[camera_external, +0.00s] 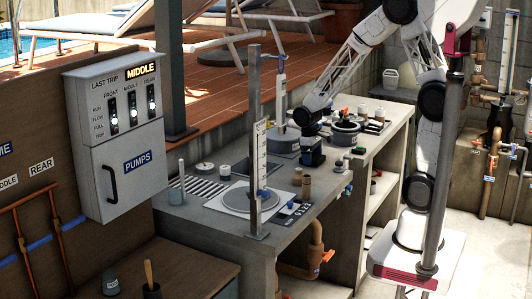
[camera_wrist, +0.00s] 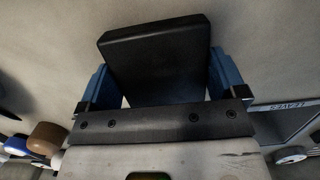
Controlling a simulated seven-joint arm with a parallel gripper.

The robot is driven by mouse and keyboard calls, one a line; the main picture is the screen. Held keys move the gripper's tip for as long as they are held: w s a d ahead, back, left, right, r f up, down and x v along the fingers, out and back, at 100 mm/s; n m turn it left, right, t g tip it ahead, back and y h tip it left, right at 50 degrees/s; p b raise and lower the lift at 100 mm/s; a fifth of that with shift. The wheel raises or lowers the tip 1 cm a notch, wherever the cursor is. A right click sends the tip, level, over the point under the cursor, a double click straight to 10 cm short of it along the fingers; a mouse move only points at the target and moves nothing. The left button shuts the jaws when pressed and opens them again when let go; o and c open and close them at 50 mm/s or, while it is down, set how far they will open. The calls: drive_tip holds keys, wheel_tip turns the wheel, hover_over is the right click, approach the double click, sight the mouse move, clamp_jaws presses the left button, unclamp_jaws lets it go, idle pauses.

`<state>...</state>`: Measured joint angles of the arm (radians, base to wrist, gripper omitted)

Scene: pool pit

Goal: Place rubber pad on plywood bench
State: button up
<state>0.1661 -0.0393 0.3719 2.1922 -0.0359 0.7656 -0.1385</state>
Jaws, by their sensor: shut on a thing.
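My gripper (camera_external: 312,158) is over the grey counter in the external view, near the middle of its length. In the wrist view my gripper (camera_wrist: 160,88) has its blue fingers on both sides of a black, flat, block-like rubber pad (camera_wrist: 155,48) and is shut on it. The pad is hard to make out in the external view, where the dark hand and blue fingers cover it. A low brown wooden top, which looks like the plywood bench (camera_external: 195,262), is at the bottom left of the external view, well apart from my gripper.
The grey counter (camera_external: 225,237) carries a round grey disc (camera_external: 236,198), a black-topped pot (camera_external: 345,130) and brown cylinders. A metal post (camera_external: 255,150) stands at its front edge. A pump panel (camera_external: 120,140) rises behind the wooden top, which holds a brush handle (camera_external: 149,272) in a dark cup.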

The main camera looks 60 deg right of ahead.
drive_tip(key=shift+f, duration=0.15)
drive_tip(key=o, duration=0.7)
drive_tip(key=shift+o, duration=0.2)
wheel_tip(320, 180, up, 12)
drive_tip(key=w, duration=0.1)
drive_tip(key=shift+w, duration=0.4)
idle(0.3)
